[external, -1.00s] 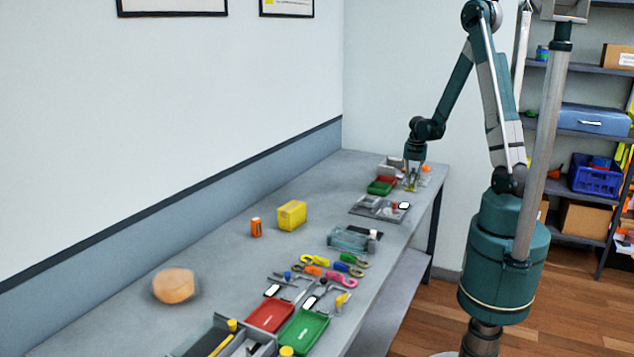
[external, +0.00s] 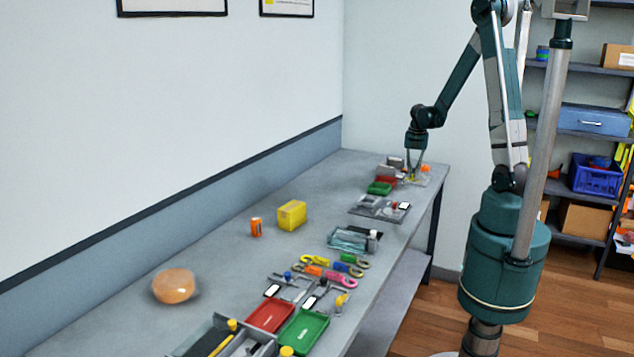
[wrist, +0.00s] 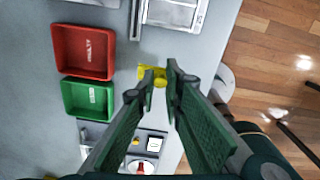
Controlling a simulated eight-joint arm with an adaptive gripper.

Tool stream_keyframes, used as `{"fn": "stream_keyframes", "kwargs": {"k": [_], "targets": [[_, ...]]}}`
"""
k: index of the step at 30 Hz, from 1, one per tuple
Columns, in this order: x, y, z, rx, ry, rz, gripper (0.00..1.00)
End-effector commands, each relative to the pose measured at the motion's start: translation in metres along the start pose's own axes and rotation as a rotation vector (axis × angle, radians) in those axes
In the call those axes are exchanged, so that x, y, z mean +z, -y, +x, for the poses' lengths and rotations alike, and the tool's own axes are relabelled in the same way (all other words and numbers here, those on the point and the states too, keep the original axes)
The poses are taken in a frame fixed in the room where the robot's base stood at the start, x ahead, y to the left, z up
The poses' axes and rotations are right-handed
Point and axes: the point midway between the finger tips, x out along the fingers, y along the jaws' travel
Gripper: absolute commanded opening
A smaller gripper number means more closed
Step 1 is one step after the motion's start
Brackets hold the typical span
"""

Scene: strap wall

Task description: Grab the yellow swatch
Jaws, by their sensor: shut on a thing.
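The yellow swatch (wrist: 158,82) is a small bright yellow piece between my fingertips in the wrist view, partly covered by them. My gripper (wrist: 160,76) is shut on it, with a finger on each side. In the external view my gripper (external: 413,178) is low over the far end of the bench, pointing down. The swatch is too small and covered there to make out its shape.
A red tray (wrist: 83,52) and a green tray (wrist: 88,99) lie left of my gripper in the wrist view. A grey metal box (wrist: 170,13) is above. The bench edge and wooden floor (wrist: 275,60) are to the right.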

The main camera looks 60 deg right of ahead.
Motion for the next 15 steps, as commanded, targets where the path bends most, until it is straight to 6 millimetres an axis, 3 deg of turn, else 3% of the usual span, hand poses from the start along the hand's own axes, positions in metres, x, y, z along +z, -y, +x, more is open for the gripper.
{"fn": "stream_keyframes", "kwargs": {"k": [6,15], "targets": [[0.000,0.000,-0.026,0.000,0.000,0.000,0.00],[0.000,-0.001,-0.043,0.000,0.000,0.000,0.00]]}}
